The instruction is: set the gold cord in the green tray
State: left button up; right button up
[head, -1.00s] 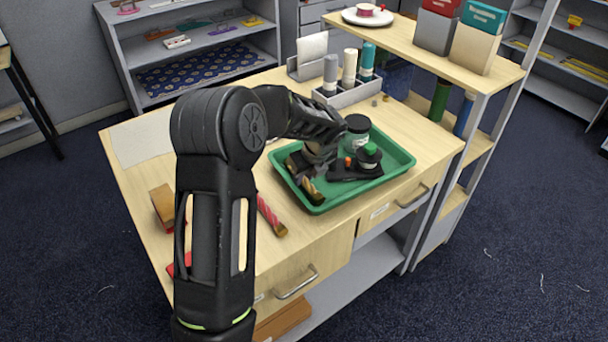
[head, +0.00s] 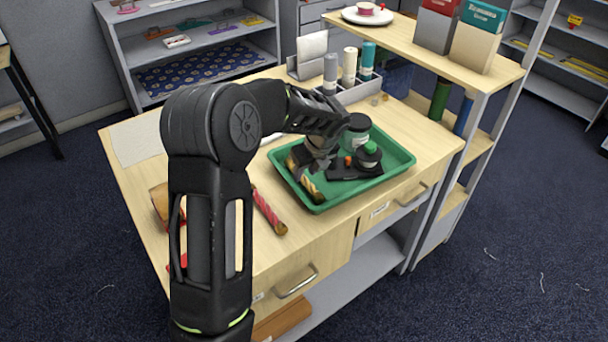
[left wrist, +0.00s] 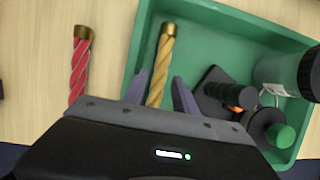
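The gold cord (head: 309,184), a short twisted rod with a brass-coloured end, lies in the left part of the green tray (head: 397,169). In the left wrist view the gold cord (left wrist: 162,62) lies inside the left wall of the tray (left wrist: 222,22). My left gripper (head: 307,168) is over the tray's left side. In the left wrist view its fingers (left wrist: 160,88) are apart, one on each side of the cord, with gaps showing. The cord's near end is hidden behind the gripper body. My right gripper is not in view.
The tray also holds a dark jar (head: 356,133) and a black item with a green-topped part (head: 369,155). A red twisted cord (head: 268,211) lies on the table left of the tray. A holder with upright rolls (head: 349,92) stands behind.

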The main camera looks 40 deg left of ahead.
pick_arm(q)
jog(key=v, duration=1)
jog(key=shift+b, duration=0.35)
